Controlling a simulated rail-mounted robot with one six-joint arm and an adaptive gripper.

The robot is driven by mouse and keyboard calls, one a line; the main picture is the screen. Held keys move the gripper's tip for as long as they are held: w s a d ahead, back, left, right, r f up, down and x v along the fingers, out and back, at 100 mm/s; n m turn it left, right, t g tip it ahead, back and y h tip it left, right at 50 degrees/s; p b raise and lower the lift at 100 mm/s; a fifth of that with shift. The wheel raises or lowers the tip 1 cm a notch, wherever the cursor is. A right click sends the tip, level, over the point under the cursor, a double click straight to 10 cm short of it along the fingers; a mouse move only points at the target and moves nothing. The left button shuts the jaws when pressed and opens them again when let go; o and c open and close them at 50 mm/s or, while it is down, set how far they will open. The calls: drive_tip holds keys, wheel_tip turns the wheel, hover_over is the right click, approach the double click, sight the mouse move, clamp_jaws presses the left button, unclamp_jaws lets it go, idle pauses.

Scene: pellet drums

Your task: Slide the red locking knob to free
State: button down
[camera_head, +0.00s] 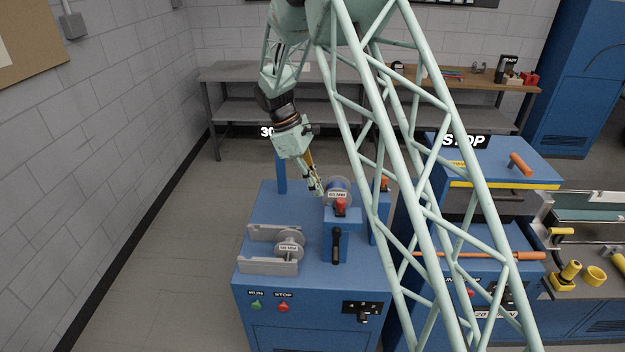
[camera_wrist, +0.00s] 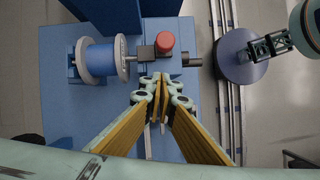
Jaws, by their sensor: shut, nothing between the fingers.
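The red locking knob (camera_head: 340,205) stands on a block on top of the blue machine, in front of a spool. In the wrist view the red knob (camera_wrist: 164,41) sits just above my fingertips, beside a short grey shaft. My gripper (camera_head: 319,191) is shut and empty. It points down beside the spool, a little left of the knob in the head view. In the wrist view its closed fingertips (camera_wrist: 154,80) lie a little below the knob, and a gap shows between them in the picture. I cannot tell the height of the fingertips against the knob.
The blue spool (camera_wrist: 101,58) is left of the knob in the wrist view. A black-handled lever (camera_head: 336,245) stands in front of the knob block. A grey bracket (camera_head: 268,267) with a second reel (camera_head: 290,244) is at the left. My lattice arm link hides part of the machine's right side.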

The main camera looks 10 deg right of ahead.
sight(345, 209)
drive_tip(key=shift+s+d+f, duration=0.1)
drive_tip(key=shift+s+d, duration=0.25)
drive_tip(key=shift+d, duration=0.3)
drive_tip(key=shift+s+d+f, duration=0.15)
drive_tip(key=shift+s+d, duration=0.15)
drive_tip(key=shift+d, duration=0.35)
drive_tip(key=shift+s+d+f, duration=0.1)
drive_tip(key=shift+s+d, duration=0.25)
drive_tip(key=shift+d, duration=0.3)
drive_tip(key=shift+d, duration=0.15)
drive_tip(key=shift+s+d, duration=0.25)
drive_tip(key=shift+d, duration=0.6)
drive_tip(key=shift+s+d, duration=0.2)
drive_tip(key=shift+d, duration=0.7)
drive_tip(key=shift+s+d, duration=0.25)
drive_tip(key=shift+d, duration=0.6)
drive_tip(key=shift+w+a, duration=0.1)
drive_tip(key=shift+a, duration=0.1)
